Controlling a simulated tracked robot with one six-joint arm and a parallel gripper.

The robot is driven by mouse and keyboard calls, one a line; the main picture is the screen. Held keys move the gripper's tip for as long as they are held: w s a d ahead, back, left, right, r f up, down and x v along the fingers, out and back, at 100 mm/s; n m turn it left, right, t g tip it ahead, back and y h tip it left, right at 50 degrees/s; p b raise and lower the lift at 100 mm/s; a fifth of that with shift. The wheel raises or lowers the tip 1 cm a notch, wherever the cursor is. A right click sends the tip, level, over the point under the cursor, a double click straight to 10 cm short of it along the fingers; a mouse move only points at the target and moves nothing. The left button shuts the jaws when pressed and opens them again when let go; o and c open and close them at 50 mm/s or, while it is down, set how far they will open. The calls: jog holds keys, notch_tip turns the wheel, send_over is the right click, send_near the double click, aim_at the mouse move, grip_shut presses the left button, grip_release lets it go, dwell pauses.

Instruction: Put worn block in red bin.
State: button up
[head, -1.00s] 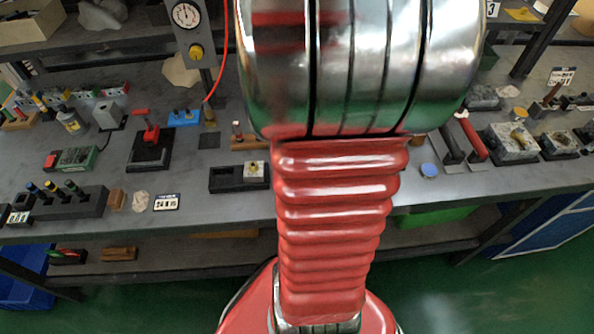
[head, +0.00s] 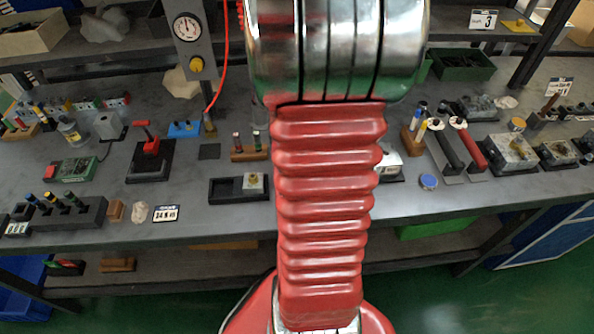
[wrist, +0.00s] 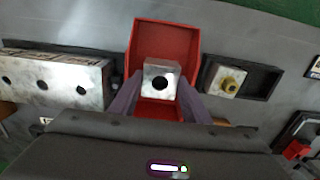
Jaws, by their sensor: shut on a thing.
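The worn block (wrist: 161,68), a scuffed pale metal cube with a dark round hole, is between the two fingers of my gripper (wrist: 160,92) in the wrist view. My gripper is shut on it. The red bin (wrist: 167,28) lies behind and around the block in this view, and its red floor shows on both sides of the block. The block appears over the bin's opening; its exact height above the floor cannot be told. In the head view my red arm hides the gripper, the held block and the bin.
A black two-well tray (wrist: 262,80) with a brass-fitted block (wrist: 231,83) stands right of the bin; the tray shows in the head view (head: 222,190). A long metal block with holes (wrist: 50,78) stands left of the bin. Black-and-red-handled tools (head: 468,150) stand right of my arm.

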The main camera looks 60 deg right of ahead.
jog(key=shift+f, duration=1.2)
jog(key=shift+f, duration=0.1)
jog(key=o, duration=1.1)
jog(key=shift+o, duration=0.2)
notch_tip(320, 180, up, 12)
